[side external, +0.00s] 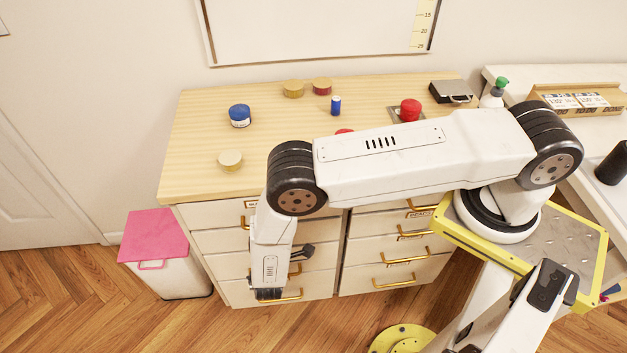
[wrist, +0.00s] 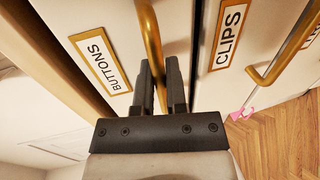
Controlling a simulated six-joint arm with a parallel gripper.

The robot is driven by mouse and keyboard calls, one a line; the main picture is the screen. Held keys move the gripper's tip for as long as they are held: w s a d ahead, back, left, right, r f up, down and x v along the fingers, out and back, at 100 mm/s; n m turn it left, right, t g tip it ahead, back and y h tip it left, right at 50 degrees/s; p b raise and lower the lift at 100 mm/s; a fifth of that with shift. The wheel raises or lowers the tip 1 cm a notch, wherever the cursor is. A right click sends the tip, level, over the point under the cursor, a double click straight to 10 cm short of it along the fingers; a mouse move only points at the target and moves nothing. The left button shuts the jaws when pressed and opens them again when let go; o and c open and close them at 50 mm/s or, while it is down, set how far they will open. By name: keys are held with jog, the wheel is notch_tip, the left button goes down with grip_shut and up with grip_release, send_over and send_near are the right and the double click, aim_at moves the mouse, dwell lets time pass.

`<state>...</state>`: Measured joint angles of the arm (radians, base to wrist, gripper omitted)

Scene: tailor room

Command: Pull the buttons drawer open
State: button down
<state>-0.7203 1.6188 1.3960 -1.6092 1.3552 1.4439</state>
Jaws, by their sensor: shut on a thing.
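In the wrist view, the label of the buttons drawer (wrist: 100,62) reads BUTTONS on a pale front. The brass handle (wrist: 149,30) beside that label runs between the fingers of my gripper (wrist: 159,64), which are shut on it. The lower part of the handle is hidden by the fingers. In the side external view, my gripper (side external: 268,293) shows only as a dark end below my forearm, its fingertips out of sight. My arm partly covers the drawer front there. I cannot tell how far the drawer stands out.
The clips drawer (wrist: 227,37), with its own brass handle (wrist: 272,58), lies beside it. The wooden top (side external: 190,150) carries tins and a red button (side external: 410,109). A pink-lidded bin (side external: 168,265) stands left of the cabinet. Floor in front is mostly clear.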

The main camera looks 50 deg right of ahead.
dwell(0.8)
jog(key=f+v, duration=0.3)
jog(key=v, duration=1.1)
jog(key=shift+s+a, duration=0.25)
jog(key=shift+a, duration=0.1)
jog(key=c, duration=0.7)
grip_release()
jog(key=shift+w+d, duration=0.1)
jog(key=shift+d, duration=0.1)
